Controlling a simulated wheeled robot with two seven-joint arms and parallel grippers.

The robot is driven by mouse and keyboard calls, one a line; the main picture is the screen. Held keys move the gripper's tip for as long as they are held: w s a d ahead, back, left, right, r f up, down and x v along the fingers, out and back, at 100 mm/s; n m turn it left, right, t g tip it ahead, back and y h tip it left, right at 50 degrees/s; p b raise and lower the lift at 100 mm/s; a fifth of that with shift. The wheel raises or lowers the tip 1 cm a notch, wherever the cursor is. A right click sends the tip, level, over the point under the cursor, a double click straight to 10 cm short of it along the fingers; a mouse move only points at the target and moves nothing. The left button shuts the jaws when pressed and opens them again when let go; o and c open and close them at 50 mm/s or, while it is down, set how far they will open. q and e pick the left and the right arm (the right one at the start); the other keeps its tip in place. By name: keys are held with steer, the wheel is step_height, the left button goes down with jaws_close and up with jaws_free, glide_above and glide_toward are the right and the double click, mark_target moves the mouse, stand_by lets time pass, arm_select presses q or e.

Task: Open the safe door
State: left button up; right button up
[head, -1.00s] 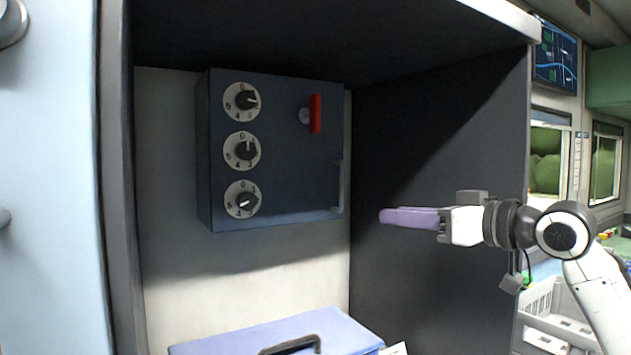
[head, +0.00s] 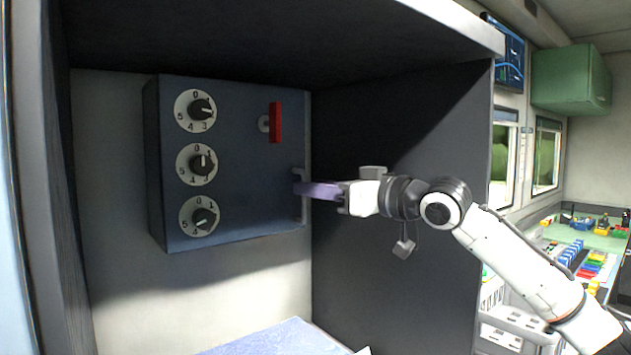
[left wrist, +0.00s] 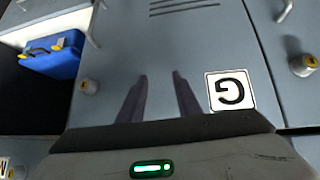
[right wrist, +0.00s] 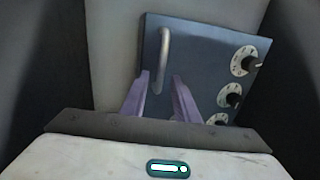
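The dark blue safe (head: 240,170) is fixed to the back wall of a cupboard, with its door closed. Its front has three numbered dials (head: 203,163) on the left, a red lever (head: 275,122) standing vertical at upper right, and a grey bar handle (head: 301,208) along the right edge. My right gripper (head: 300,189) is at the bar handle. In the right wrist view the open fingers (right wrist: 160,82) have the handle (right wrist: 163,55) between their tips; contact cannot be told. My left gripper (left wrist: 158,78) is open and empty, facing grey panels, outside the head view.
The cupboard's dark side wall (head: 400,130) stands close beside my right arm. A blue surface (head: 275,341) lies below the safe. White crates (head: 515,325) and a green counter with coloured items (head: 590,240) are at right. The left wrist view shows a blue case (left wrist: 52,58).

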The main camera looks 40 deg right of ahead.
steer(key=shift+w, duration=0.2)
jaws_close()
steer(key=shift+s+f, duration=0.1)
